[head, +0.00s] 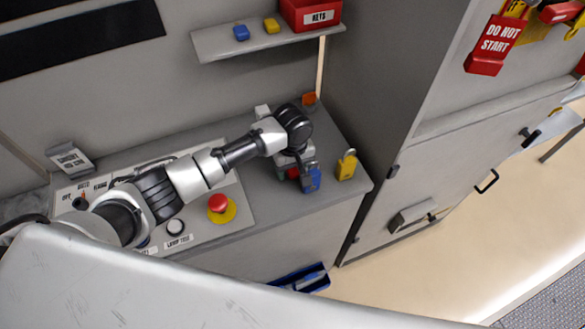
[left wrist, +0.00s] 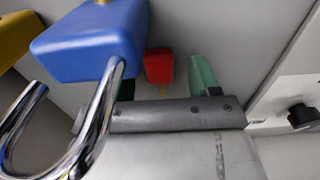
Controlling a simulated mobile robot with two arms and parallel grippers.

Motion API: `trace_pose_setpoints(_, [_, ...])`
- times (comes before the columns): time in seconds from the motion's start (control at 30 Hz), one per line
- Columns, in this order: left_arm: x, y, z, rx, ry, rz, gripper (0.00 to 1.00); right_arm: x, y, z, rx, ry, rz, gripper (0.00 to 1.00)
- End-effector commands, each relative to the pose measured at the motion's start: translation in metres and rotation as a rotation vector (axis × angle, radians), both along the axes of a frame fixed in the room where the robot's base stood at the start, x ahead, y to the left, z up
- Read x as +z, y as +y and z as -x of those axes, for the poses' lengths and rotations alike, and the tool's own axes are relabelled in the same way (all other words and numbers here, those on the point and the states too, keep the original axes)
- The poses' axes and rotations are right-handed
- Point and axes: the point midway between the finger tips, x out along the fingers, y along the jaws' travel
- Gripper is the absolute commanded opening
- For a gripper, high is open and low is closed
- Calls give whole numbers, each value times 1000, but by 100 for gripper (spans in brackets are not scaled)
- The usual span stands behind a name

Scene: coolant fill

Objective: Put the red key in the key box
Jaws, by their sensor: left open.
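The red key (left wrist: 158,66), a red block head with a brass-coloured end, lies on the grey bench and appears between the green fingertips of my left gripper (left wrist: 165,80). The fingers are open, with visible space to each side of the key. In the head view a small part of the red key (head: 293,173) shows beside my left gripper (head: 300,167), which hides the rest. I cannot tell how far the fingertips are from it. The red key box (head: 316,14), labelled KEYS, stands on the wall shelf. My right gripper is not in view.
A blue padlock (head: 312,180) is close beside the left gripper, its shackle near the left wrist camera. A yellow padlock (head: 346,166) stands to the right. A tall grey cabinet (head: 395,100) rises at right.

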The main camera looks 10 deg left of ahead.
Motion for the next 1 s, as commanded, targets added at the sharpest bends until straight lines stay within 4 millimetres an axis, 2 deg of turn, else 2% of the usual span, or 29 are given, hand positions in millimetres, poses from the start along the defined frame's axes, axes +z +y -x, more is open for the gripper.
trace_pose_setpoints(0.27, [-3,0,0,-1,-2,1,60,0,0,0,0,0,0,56])
trace_pose_setpoints(0.6, [-3,0,0,-1,-1,1,9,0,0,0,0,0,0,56])
trace_pose_setpoints(0.87, [0,0,0,-1,-2,1,8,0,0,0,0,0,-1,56])
trace_pose_setpoints(1.0, [17,0,-1,-2,-4,2,8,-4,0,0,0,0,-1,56])
